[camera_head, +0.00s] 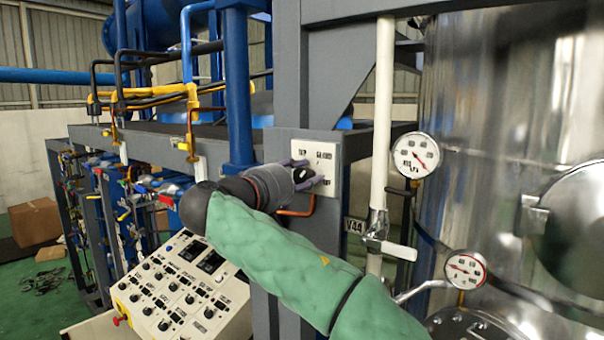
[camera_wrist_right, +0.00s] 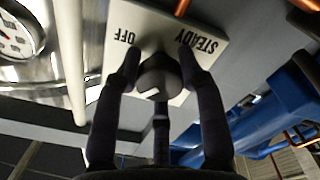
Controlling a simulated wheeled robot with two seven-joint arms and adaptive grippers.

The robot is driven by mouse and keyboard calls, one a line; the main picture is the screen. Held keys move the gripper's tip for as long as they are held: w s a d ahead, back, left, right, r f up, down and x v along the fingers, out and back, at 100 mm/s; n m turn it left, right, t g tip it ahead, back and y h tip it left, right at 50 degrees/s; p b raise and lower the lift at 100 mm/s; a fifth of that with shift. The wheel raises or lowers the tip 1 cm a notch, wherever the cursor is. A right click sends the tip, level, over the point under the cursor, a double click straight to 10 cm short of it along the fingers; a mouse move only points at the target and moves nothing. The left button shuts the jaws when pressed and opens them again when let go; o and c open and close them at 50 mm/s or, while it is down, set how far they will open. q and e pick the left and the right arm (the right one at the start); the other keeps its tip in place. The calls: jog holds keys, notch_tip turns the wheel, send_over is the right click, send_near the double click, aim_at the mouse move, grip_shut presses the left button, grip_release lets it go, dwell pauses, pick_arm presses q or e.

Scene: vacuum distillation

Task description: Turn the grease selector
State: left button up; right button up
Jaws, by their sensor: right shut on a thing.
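The grease selector is a dark rotary knob on a cream plate (camera_head: 322,152) mounted on a grey steel post. In the right wrist view the knob (camera_wrist_right: 160,78) sits on the plate (camera_wrist_right: 150,28), which shows the upside-down words OFF and STEADY. My right gripper (camera_head: 304,176) reaches the plate from the left in the head view. In the right wrist view my right gripper (camera_wrist_right: 160,72) is shut on the knob, with dark fingers on both sides of it. The fingers hide part of the knob and plate. My left gripper is in neither view.
A sloped control panel (camera_head: 175,285) stands at the lower left. A white pipe with a valve handle (camera_head: 398,250) and the V44 tag (camera_head: 354,226) is right of the plate. Pressure gauges (camera_head: 416,155) and a shiny metal tank (camera_head: 490,100) are further right.

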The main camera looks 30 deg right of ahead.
jog(key=shift+r+n, duration=0.1)
jog(key=shift+n, duration=0.5)
jog(key=o, duration=1.1)
jog(key=shift+o, duration=0.4)
jog(key=shift+d, duration=0.15)
jog(key=v, duration=1.2)
